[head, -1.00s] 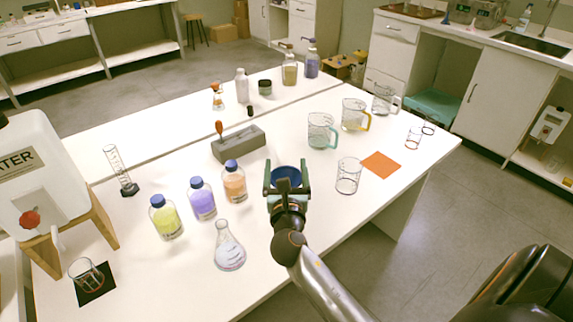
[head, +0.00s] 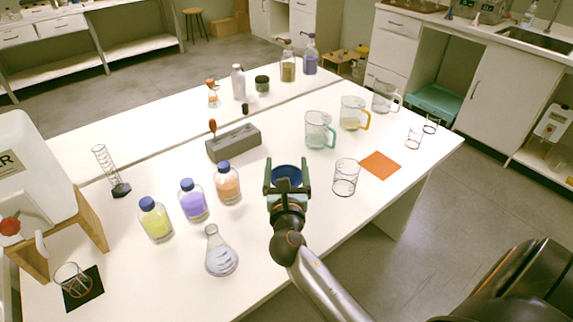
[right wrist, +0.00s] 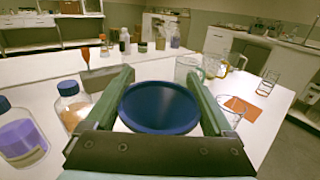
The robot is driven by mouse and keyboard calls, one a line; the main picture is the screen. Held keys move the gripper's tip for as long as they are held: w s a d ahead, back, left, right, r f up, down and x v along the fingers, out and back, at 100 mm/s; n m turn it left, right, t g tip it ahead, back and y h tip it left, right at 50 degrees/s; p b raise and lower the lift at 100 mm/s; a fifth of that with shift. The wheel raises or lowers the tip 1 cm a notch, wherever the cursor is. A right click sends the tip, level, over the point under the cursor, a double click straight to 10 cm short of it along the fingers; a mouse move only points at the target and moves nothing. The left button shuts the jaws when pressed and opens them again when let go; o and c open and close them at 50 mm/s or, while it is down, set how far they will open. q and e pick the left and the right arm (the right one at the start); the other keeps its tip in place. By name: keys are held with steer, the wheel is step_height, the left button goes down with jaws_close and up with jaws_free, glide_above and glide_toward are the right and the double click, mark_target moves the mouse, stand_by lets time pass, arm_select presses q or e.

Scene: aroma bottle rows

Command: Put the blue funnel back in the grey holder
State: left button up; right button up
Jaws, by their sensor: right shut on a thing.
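The blue funnel (head: 287,174) is between the fingers of my right gripper (head: 287,188), which is shut on it. It is held above the front part of the white table. In the right wrist view the funnel (right wrist: 159,107) shows its round dark blue mouth from above; its lower part is hidden. The grey holder (head: 233,143) is a long block on the table, left of and beyond the gripper. The holder shows partly in the right wrist view (right wrist: 98,78), beyond the left finger. My left gripper is not in view.
Yellow (head: 155,222), purple (head: 193,202) and orange (head: 228,185) bottles with blue caps stand left of the gripper. A flask (head: 221,255) is in front. A clear beaker (head: 345,178) and a teal-handled jug (head: 319,130) stand to the right. The table between holder and jug is clear.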

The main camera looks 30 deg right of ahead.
arm_select(q)
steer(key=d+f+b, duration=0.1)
steer(key=b, duration=0.1)
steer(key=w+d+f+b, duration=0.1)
steer(key=b, duration=0.1)
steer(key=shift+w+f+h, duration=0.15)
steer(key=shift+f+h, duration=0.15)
arm_select(e)
step_height(320, 180, down, 6)
steer(key=shift+r, duration=0.1)
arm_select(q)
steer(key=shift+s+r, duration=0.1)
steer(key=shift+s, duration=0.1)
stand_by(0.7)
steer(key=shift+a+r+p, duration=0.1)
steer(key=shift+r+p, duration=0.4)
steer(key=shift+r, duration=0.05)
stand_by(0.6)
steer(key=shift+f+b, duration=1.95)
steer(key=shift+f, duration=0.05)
arm_select(e)
steer(key=shift+f, duration=2.5)
steer(key=o, duration=1.2)
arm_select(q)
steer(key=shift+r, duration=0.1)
